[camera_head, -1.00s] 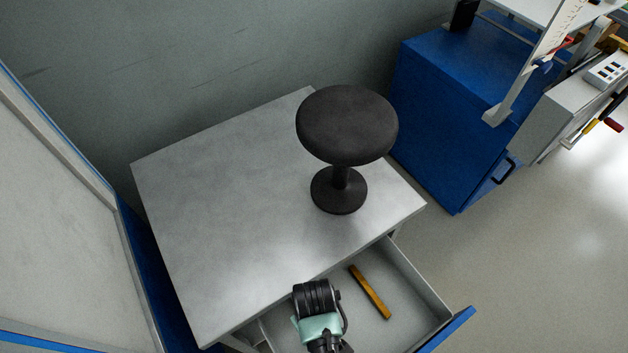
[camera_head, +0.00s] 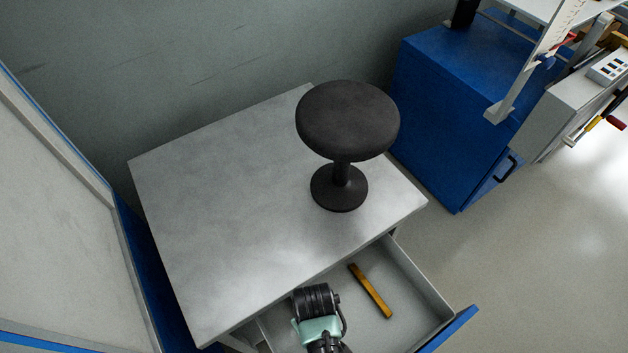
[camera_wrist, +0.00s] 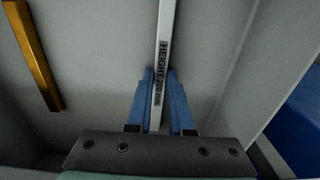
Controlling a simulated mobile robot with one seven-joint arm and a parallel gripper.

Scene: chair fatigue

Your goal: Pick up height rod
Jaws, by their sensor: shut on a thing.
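The height rod (camera_wrist: 165,40) is a light grey bar marked "HEIGHT 200 mm" in the wrist view. It runs up from between the blue fingers of my gripper (camera_wrist: 159,95), which are shut on it. Its far end passes out of the top of that view. In the head view my wrist (camera_head: 318,315) hangs over the open drawer (camera_head: 425,282) at the bottom. The fingers and the rod are hidden there behind my wrist.
A yellow-brown bar (camera_head: 370,290) lies in the drawer, and shows left of the rod in the wrist view (camera_wrist: 33,55). A black stool (camera_head: 347,120) stands on the grey table (camera_head: 210,230). A blue cabinet (camera_head: 455,110) is at the right. The drawer walls are close around my gripper.

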